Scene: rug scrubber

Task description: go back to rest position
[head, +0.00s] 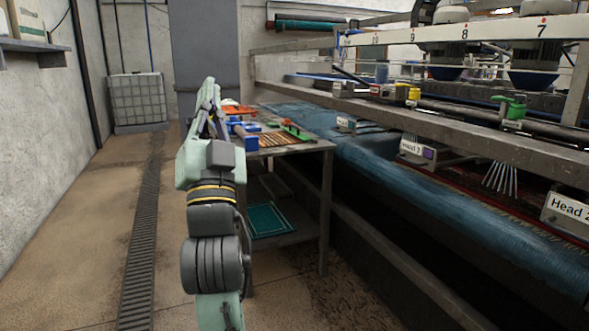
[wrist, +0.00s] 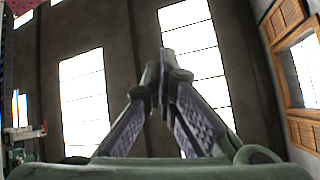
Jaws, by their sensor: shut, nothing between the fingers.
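My gripper (wrist: 163,70) points away from the work area in the wrist view, with its two fingers brought together at the tips and nothing between them. Behind it are a dark wall and bright windows. In the head view my arm stands raised in the middle of the picture. My gripper is at its top end (head: 209,90), seen edge-on, in front of the grey door and to the left of the small table (head: 327,146).
The small table holds blue, orange and green items, with a green mat (head: 268,219) on its lower shelf. The rug machine with its blue roller (head: 420,190) fills the right. A white caged tank (head: 137,99) stands far back. The floor on the left, with a drain grate (head: 141,240), is clear.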

